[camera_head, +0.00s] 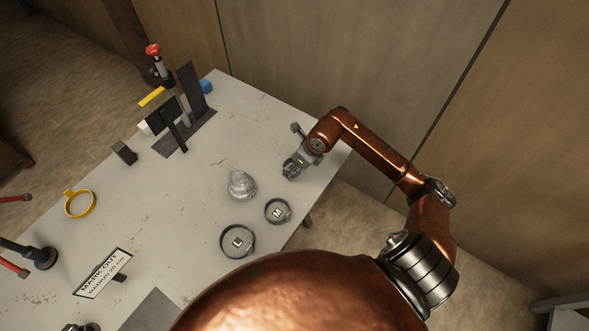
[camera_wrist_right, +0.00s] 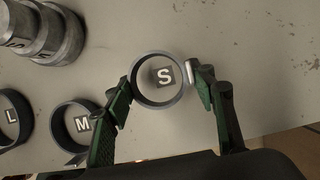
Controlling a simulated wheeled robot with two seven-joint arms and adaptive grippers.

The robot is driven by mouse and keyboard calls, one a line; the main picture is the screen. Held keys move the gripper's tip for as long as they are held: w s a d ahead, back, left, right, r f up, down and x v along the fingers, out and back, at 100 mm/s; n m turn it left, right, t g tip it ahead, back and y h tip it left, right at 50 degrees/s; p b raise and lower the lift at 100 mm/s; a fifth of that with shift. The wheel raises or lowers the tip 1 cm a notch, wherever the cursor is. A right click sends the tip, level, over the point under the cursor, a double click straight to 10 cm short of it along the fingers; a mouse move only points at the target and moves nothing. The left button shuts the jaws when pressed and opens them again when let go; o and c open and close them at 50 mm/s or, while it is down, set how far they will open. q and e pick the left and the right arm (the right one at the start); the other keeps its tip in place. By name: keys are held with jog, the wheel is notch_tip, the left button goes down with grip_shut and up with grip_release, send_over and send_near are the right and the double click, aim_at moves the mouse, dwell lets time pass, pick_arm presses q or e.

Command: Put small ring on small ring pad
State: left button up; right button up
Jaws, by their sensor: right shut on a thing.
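The small ring (camera_wrist_right: 137,92) is a grey steel band held between the two green-padded fingers of my right gripper (camera_wrist_right: 163,86) in the right wrist view. The small ring pad, with a white S on a dark square (camera_wrist_right: 164,75), shows through the ring's opening. The ring appears around the S mark; I cannot tell whether it rests on the table or hangs slightly above. In the head view my right gripper (camera_head: 293,168) is low over the table's right edge and hides the ring and pad. My left gripper is not in view.
The M ring (camera_head: 289,214) and L ring (camera_head: 252,247) lie around their marks nearby. A stepped grey metal piece (camera_head: 241,185) stands left of the M ring. A yellow ring (camera_head: 93,204), a sign (camera_head: 103,272) and a dark stand (camera_head: 181,131) are farther left.

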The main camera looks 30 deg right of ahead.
jog(key=shift+w+f, duration=0.1)
jog(key=shift+f, duration=1.55)
jog(key=o, duration=1.3)
jog(key=shift+f, duration=0.1)
jog(key=v, duration=1.2)
jog(key=shift+d+p, duration=0.15)
jog(key=shift+p, duration=0.25)
